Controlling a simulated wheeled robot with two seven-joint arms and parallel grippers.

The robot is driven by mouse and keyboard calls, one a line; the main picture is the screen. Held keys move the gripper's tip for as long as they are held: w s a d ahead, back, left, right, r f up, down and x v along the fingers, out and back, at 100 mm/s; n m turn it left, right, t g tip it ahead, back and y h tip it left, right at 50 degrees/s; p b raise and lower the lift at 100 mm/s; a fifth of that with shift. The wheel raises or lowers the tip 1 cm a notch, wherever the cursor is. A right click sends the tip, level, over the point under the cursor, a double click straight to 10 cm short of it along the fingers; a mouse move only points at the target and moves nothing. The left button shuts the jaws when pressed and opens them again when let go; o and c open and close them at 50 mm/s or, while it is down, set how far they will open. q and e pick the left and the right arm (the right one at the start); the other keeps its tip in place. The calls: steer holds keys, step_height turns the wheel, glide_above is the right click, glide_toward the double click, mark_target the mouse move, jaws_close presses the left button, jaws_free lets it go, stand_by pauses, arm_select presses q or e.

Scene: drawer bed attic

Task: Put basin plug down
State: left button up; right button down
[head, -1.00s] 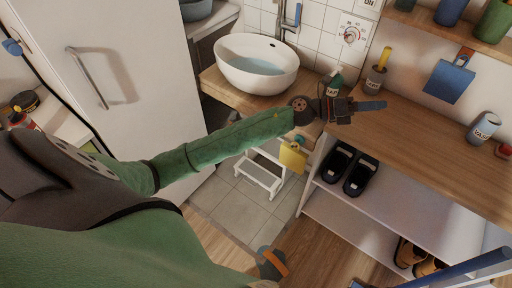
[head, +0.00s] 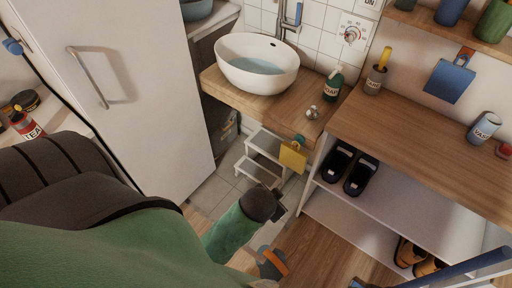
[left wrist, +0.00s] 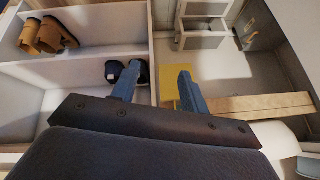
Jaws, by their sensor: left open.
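The basin plug, a small silvery knob-like piece (head: 312,112), sits on the wooden counter (head: 262,104) in the head view. It stands in front of the green soap bottle, to the right of the white basin (head: 257,65), and nothing touches it. My left gripper (left wrist: 158,82) is open in the left wrist view, with its two blue fingers apart and nothing between them. In the head view its arm is low in front of the counter, well below and left of the plug, and the fingers are hardly visible.
A green soap bottle (head: 331,84) and a cup with a yellow handle (head: 376,77) stand behind the plug. A yellow cloth (head: 293,156) hangs at the counter's front edge. A white step stool (head: 262,158) is below. Dark shoes (head: 349,171) fill part of the shelf.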

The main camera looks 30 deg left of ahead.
arm_select(q)
steer(key=s+d+f+n+g+h, duration=0.1)
steer(key=s+g, duration=0.3)
steer(key=s, duration=0.8)
steer(key=shift+s+d+f+n+g+h, duration=0.3)
steer(key=shift+f+g, duration=0.1)
steer(key=shift+f, duration=0.3)
stand_by(0.7)
